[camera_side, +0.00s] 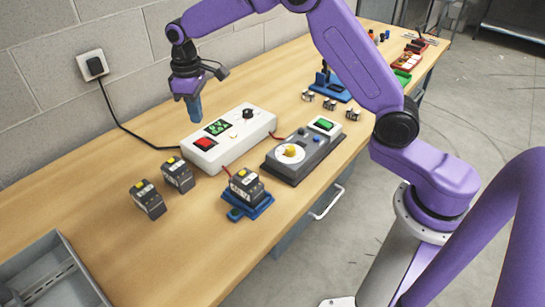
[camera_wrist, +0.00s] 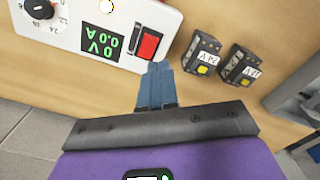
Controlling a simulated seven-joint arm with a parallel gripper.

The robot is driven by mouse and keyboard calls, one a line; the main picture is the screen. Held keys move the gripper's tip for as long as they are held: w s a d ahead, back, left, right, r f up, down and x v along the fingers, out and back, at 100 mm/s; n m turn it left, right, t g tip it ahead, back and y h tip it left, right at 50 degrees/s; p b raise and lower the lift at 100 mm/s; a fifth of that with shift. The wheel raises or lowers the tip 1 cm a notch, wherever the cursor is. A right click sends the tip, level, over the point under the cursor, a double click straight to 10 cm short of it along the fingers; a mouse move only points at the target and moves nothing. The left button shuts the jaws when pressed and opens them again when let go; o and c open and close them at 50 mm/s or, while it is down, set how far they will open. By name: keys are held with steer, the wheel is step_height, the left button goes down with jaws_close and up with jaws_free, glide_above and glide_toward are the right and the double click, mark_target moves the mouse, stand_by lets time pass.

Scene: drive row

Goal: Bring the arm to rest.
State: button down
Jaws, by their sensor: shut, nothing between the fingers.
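My gripper (camera_side: 194,108) has blue fingers that are shut with nothing between them. In the side view it hangs pointing down, above the table near the back left end of the white power supply (camera_side: 230,138). In the wrist view my gripper (camera_wrist: 158,72) shows its closed fingertips just beside the red switch (camera_wrist: 149,45) of the power supply. The picture does not clearly show how far the fingertips are above the surface. The power supply's display (camera_wrist: 101,41) reads 0V and 0.0A.
Two dark drives (camera_side: 148,199) (camera_side: 178,174) stand loose on the table (camera_side: 100,225). Another drive (camera_side: 246,185) sits in a blue holder (camera_side: 250,210). A grey dial box (camera_side: 303,152) stands to the right. A grey bin (camera_side: 50,275) is at front left. A wall socket (camera_side: 93,66) feeds a black cable.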

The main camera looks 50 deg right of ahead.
steer(key=s+r+n, duration=0.2)
steer(key=s+r, duration=0.1)
steer(key=s, duration=0.8)
steer(key=s+r+n, duration=0.1)
steer(key=s+r, duration=0.1)
steer(key=s, duration=0.8)
steer(key=s+d+f+n, duration=0.1)
steer(key=s+d, duration=0.3)
steer(key=s, duration=0.5)
steer(key=s+d+n, duration=0.2)
steer(key=s+d, duration=0.2)
steer(key=s, duration=0.5)
steer(key=shift+s+d+f, duration=0.25)
steer(key=shift+f, duration=0.15)
